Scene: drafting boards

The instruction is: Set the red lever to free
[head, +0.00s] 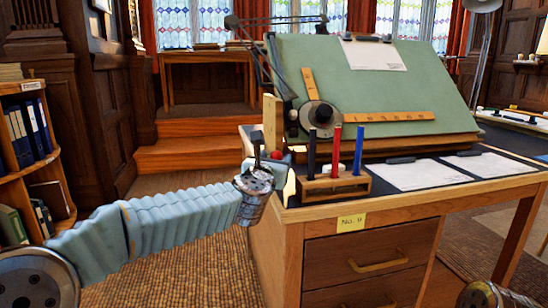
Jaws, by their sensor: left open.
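A drafting board (375,75) with a green surface stands tilted on a wooden desk. A small red part (277,155), perhaps the end of the red lever, shows at the desk's left edge. My left gripper (266,152) is open right at this red part and covers much of it. I cannot tell whether they touch. The lever's setting and any "free" marking cannot be read.
A wooden ruler arm (385,117) lies on the board. White sheets (407,174) lie on the desk. A bookshelf (35,150) stands at the left.

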